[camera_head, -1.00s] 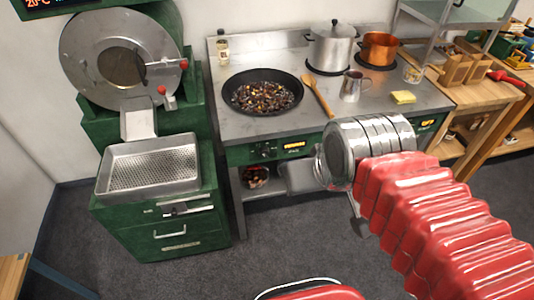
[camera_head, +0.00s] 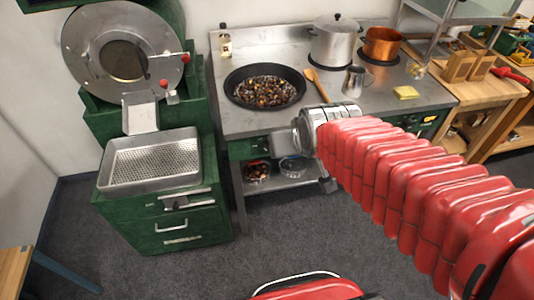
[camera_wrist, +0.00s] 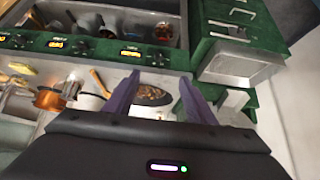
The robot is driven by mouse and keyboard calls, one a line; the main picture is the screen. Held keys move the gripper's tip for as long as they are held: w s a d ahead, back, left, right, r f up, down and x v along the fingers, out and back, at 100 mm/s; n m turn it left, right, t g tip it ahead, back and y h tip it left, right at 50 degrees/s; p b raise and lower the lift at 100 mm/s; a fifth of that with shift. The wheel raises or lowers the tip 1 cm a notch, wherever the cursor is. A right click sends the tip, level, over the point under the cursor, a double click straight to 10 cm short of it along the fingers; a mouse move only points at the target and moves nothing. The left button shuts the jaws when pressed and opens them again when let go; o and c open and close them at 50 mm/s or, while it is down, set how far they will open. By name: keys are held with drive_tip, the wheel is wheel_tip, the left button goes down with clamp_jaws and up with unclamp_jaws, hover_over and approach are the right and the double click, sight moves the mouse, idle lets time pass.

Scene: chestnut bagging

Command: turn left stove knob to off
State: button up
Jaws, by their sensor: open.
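The stove's green front panel (camera_wrist: 95,46) runs across the upper part of the wrist view, which looks upside down. Its dark knob (camera_wrist: 160,58) at the end nearest the green drawer cabinet is the left stove knob. It sits beside a lit orange display (camera_wrist: 130,53). My gripper (camera_wrist: 160,76) is open and empty. Its two purple fingers are spread, with the knob between and just beyond the tips; contact cannot be told. In the head view, my arm's end is at the stove front (camera_head: 243,150) and hides the display. The knob's pointer is too small to read.
A black pan of chestnuts (camera_head: 264,87), a wooden spoon (camera_head: 322,86), a steel pot (camera_head: 334,44) and a copper pot (camera_head: 382,45) stand on the stove. The green drawer cabinet (camera_head: 165,220) with a perforated tray stands left. Bowls sit on the shelf below. Floor in front is free.

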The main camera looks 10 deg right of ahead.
drive_tip(key=w+f+t, duration=0.5)
drive_tip(key=w+f, duration=1.1)
drive_tip(key=w, duration=0.2)
drive_tip(key=t, duration=0.3)
approach(266, 148)
wheel_tip(266, 148, up, 2)
drive_tip(key=w, duration=0.2)
drive_tip(key=s+f+t, duration=0.2)
drive_tip(key=s+f, duration=0.3)
drive_tip(key=s, duration=0.2)
drive_tip(key=shift+d+f, duration=0.15)
drive_tip(key=shift+f, duration=0.2)
drive_tip(key=w, duration=1.3)
drive_tip(key=shift+w, duration=0.3)
